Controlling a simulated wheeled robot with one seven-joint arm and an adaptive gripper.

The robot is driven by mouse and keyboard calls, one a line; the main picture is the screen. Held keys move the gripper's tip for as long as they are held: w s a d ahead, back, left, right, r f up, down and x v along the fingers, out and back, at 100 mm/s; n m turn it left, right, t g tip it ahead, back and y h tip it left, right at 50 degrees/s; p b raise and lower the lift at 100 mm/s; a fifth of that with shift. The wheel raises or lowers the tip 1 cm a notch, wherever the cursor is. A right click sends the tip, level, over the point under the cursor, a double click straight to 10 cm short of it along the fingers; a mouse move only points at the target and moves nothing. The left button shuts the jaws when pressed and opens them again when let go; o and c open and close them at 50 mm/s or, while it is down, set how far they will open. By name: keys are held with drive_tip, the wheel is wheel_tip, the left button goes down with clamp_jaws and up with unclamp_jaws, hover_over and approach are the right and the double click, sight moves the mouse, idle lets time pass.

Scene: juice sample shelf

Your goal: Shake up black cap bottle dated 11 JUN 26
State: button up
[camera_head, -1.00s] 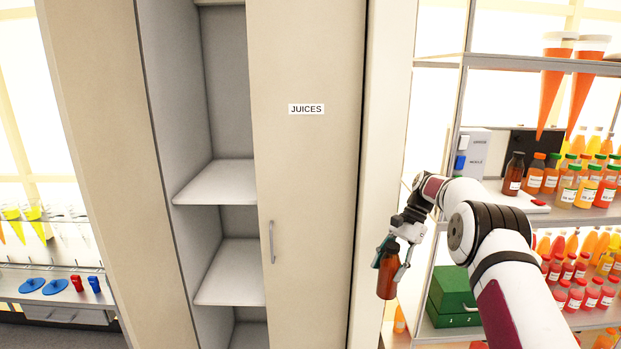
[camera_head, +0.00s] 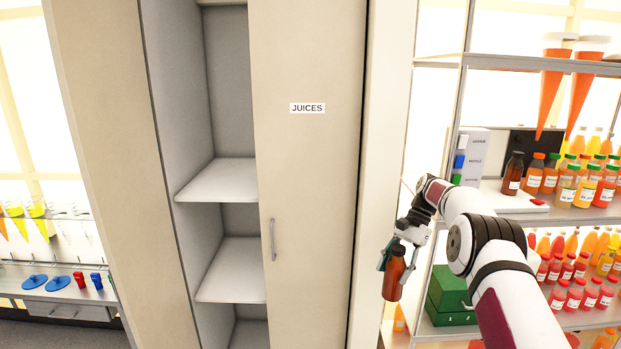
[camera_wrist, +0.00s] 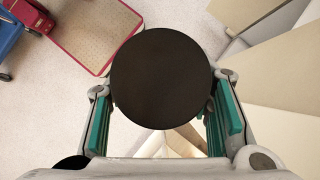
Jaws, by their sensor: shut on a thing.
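My gripper (camera_head: 395,258) is shut on a brown bottle (camera_head: 394,279), which hangs below it in the air beside the shelf, slightly tilted. In the wrist view the bottle's round black cap (camera_wrist: 162,78) fills the middle, between the teal finger pads. No date label on the held bottle can be read. Another dark brown bottle (camera_head: 513,174) with a dark cap stands on the shelf at right; its label is too small to read.
A tall cabinet (camera_head: 308,180) marked JUICES stands left of the arm, with open, empty compartments. The right shelf holds many juice bottles, a white device (camera_head: 520,203) and a green box (camera_head: 450,296). In the wrist view, a red-edged platform (camera_wrist: 95,32) lies on the floor.

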drive_tip(key=d, duration=0.4)
drive_tip(key=a, duration=0.7)
drive_tip(key=shift+a, duration=0.35)
drive_tip(key=shift+f, duration=0.1)
idle(0.4)
drive_tip(key=d, duration=0.8)
drive_tip(key=a, duration=0.8)
idle(0.5)
